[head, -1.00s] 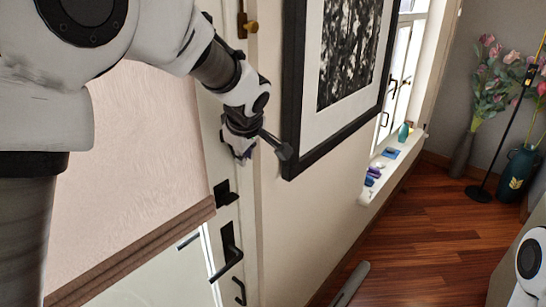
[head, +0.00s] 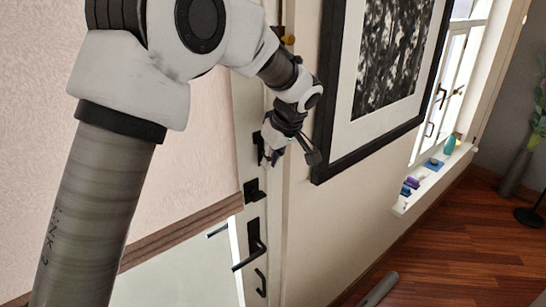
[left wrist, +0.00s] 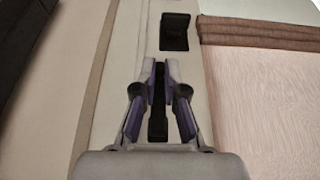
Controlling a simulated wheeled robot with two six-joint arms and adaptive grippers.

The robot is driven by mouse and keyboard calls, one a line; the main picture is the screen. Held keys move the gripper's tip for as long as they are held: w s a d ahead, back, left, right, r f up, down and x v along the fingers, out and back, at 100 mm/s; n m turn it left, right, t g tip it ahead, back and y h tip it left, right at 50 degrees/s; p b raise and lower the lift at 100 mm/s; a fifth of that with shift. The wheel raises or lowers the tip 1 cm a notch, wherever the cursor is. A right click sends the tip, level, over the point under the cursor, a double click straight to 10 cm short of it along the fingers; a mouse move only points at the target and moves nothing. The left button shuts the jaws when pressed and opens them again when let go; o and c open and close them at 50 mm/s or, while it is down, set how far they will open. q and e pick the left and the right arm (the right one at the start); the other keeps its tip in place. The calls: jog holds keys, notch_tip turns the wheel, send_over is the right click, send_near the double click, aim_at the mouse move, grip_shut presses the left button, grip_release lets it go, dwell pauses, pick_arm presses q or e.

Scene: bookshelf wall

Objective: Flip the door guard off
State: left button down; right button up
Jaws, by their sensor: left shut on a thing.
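The door guard (left wrist: 158,116) shows in the left wrist view as a narrow dark bar on the white door frame, between my gripper's fingers. My left gripper (left wrist: 160,72) is shut on this bar, with one purple-grey finger on each side. In the head view my left gripper (head: 272,156) is at the door's edge, above the black latch (head: 254,190) and the door handle (head: 250,248). A dark piece of the guard (head: 258,146) shows beside the fingers there, but most of it is hidden. My right gripper is out of view.
A black-framed picture (head: 330,150) hangs on the wall close to the right of my left wrist. A pale blind (head: 200,150) with a brown bottom rail covers the door's glass. Further right are a windowsill (head: 432,180) with small items and open wooden floor (head: 450,240).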

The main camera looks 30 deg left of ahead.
pick_arm(q)
jog(key=shift+s+f, duration=0.25)
jog(key=shift+f, duration=0.25)
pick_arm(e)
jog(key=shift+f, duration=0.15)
pick_arm(q)
jog(key=c, duration=1.1)
grip_release()
jog(key=shift+a, duration=0.1)
jog(key=w+v, duration=0.1)
jog(key=v, duration=1)
jog(key=shift+a+r, duration=0.35)
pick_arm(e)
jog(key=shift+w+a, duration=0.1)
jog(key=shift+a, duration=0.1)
